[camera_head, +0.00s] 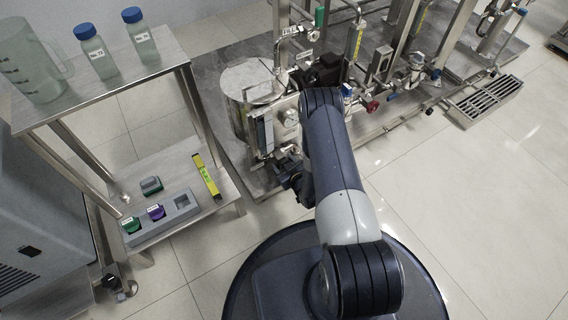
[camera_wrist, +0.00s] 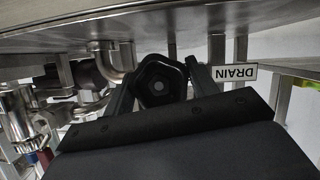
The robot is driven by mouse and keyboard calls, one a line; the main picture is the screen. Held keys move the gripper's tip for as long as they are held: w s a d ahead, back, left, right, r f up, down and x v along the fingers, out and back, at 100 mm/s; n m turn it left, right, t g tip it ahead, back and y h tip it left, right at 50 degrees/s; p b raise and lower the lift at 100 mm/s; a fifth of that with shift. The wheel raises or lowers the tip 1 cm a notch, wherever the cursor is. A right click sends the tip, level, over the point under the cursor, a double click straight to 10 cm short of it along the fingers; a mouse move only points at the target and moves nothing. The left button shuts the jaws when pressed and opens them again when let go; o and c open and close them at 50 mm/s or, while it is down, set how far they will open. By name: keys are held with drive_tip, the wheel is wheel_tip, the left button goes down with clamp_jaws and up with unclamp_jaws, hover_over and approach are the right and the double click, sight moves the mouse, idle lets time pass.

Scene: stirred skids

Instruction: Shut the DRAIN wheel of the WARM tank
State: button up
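The black lobed DRAIN wheel (camera_wrist: 161,82) is at the middle of the wrist view. The white DRAIN plate (camera_wrist: 235,72) is upside down to its right. The two dark fingers of my gripper (camera_wrist: 161,88) stand one on each side of the wheel, with no clear gap. I cannot tell whether they press on it. The metal underside (camera_wrist: 200,32) above is probably the tank's. In the head view a steel tank (camera_head: 232,112) stands left of my arm, its label too small to read. My gripper (camera_head: 288,182) is low at its front; the wheel is hidden there.
A steel rack (camera_head: 178,40) with bottles and a beaker stands at left, with a grey tray (camera_head: 180,222) on its lower shelf. Pipes and a red wheel (camera_head: 371,106) lie right of my arm. The tiled floor (camera_head: 480,190) at right is clear.

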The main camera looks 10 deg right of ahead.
drive_tip(key=c, duration=0.5)
drive_tip(key=shift+m+y, duration=0.7)
drive_tip(key=shift+m, duration=0.2)
drive_tip(key=o, duration=1)
drive_tip(key=shift+g, duration=0.3)
